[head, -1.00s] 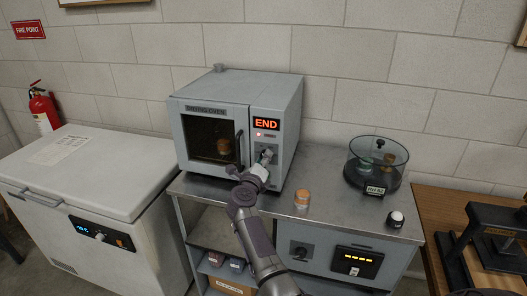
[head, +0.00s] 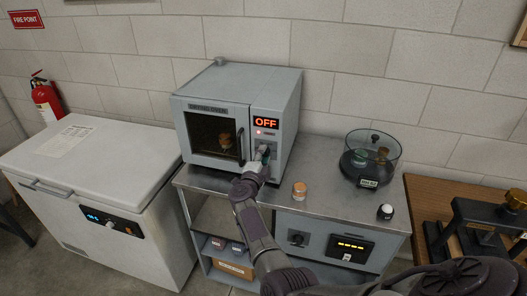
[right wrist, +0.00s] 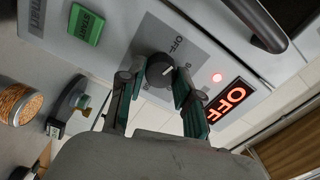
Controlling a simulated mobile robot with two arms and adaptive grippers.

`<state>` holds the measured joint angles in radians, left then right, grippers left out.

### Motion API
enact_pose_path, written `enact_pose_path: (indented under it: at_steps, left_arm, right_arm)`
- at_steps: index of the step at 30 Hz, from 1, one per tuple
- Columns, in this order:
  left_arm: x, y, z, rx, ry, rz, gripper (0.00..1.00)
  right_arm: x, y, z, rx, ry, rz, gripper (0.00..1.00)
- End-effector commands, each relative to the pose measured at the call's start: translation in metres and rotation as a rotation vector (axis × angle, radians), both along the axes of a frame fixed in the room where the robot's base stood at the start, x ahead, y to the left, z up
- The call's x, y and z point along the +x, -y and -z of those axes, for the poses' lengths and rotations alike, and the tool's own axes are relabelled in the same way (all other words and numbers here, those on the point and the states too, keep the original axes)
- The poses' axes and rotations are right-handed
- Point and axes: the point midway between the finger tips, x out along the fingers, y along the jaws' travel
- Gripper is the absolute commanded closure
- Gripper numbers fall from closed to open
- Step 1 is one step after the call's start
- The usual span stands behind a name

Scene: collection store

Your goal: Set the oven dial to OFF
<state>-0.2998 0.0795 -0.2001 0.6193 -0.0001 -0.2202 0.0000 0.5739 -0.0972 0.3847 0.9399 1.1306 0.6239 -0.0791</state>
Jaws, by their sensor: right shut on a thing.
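The grey drying oven (head: 222,96) stands on the metal bench, its door closed. Its display (head: 265,123) reads OFF in orange, and the same display shows in the right wrist view (right wrist: 232,97). The round dark oven dial (right wrist: 160,70) is on the front panel, on a grey plate with an OFF label beside it. My right gripper (right wrist: 157,84) is shut on the dial, one green-padded finger at each side. In the head view the right gripper (head: 262,158) hides most of the dial. My left gripper is not in view.
A white chest freezer (head: 90,165) is at left.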

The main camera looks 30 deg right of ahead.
Motion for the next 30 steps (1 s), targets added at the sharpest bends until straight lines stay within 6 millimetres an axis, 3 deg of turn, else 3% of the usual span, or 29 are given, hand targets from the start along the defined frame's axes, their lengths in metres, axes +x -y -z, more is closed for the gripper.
enact_pose_path:
  at_steps: [12, 30]
  left_arm:
    - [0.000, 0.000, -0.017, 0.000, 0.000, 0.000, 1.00]
    - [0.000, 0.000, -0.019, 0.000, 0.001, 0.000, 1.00]
  right_arm:
    - [0.000, -0.001, -0.001, -0.147, -0.172, -0.001, 1.00]
    - [0.000, 0.000, 0.000, -0.175, -0.205, 0.000, 1.00]
